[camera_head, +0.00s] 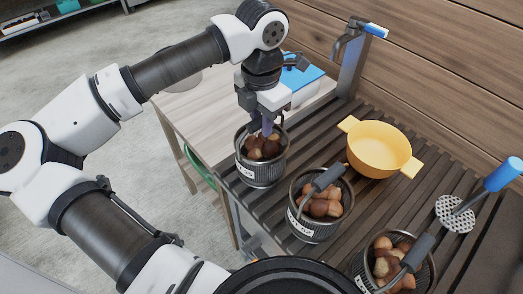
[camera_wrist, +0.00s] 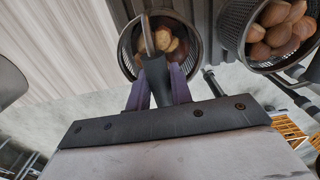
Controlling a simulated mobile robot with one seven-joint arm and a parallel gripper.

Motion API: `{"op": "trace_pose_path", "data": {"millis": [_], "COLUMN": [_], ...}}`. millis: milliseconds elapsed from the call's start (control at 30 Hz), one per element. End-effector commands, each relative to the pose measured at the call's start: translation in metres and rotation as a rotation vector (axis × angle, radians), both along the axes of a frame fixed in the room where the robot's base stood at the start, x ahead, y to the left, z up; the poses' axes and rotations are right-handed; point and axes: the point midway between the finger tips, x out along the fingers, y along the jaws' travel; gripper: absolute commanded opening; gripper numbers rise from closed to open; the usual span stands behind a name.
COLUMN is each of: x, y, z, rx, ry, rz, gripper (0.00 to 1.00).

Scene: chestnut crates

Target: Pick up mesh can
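Three mesh cans hold brown chestnuts on the slatted counter in the head view. The far left can (camera_head: 260,174) is under my gripper (camera_head: 267,126); it also shows in the wrist view (camera_wrist: 126,58). In the wrist view, the purple fingers of my gripper (camera_wrist: 160,80) lie close on both sides of its dark handle (camera_wrist: 155,78) and look shut on it. Whether this can is clear of the counter is hard to tell. A middle can (camera_head: 313,230) and a near can (camera_head: 363,268) stand to the right, their dark handles tilted over them.
A yellow pot (camera_head: 380,147) stands behind the cans. A faucet (camera_head: 352,60) and a blue-lidded box (camera_head: 303,80) are at the back. A perforated masher (camera_head: 457,214) with a blue handle is at right. Bare slats (camera_head: 408,203) lie between pot and near can.

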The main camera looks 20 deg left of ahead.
Motion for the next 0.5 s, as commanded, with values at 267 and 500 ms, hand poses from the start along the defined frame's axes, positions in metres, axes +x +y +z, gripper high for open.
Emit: {"op": "trace_pose_path", "data": {"millis": [267,500], "x": [0.0004,0.0009], "y": [0.0,0.0004], "z": [0.0012,0.0078], "rx": [0.0,0.002], "ry": [-0.002,-0.004], "rz": [0.0,0.001], "gripper": [0.0,0.0]}}
